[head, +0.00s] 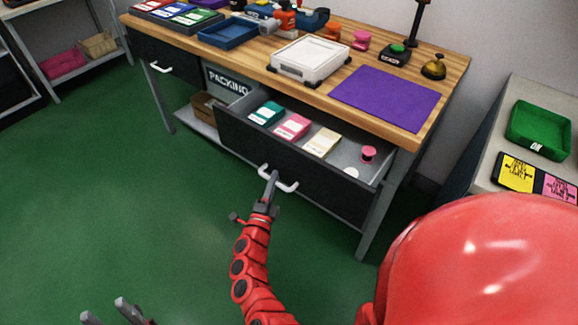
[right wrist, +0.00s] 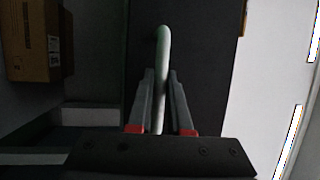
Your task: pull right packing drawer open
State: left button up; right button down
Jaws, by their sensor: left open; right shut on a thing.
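The right packing drawer (head: 240,123) is pulled part way out from under the wooden workbench, and its inside shows. It holds teal, pink and cream packets, a pink spool (head: 368,153) and a white round thing. Its white handle (head: 291,187) is on the dark front. My right gripper (head: 270,178) is shut on this handle; in the right wrist view the two fingers stand on either side of the pale handle bar (right wrist: 162,60). My left gripper (head: 104,312) is low at the left of the head view, open, empty and apart from everything.
The bench top (head: 400,133) bears a purple mat (head: 386,97), a white tray (head: 310,58) and a blue tray (head: 228,33). A closed left drawer has its own handle (head: 160,68). A side table with a green tray (head: 538,130) stands at right. Green floor in front is clear.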

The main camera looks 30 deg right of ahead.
jog(key=s+a, duration=0.3)
jog(key=a, duration=0.5)
jog(key=shift+s+a, duration=0.15)
jog(key=shift+s, duration=0.15)
jog(key=c, duration=0.8)
grip_release()
jog(key=shift+c, duration=0.2)
jog(key=v, duration=1.2)
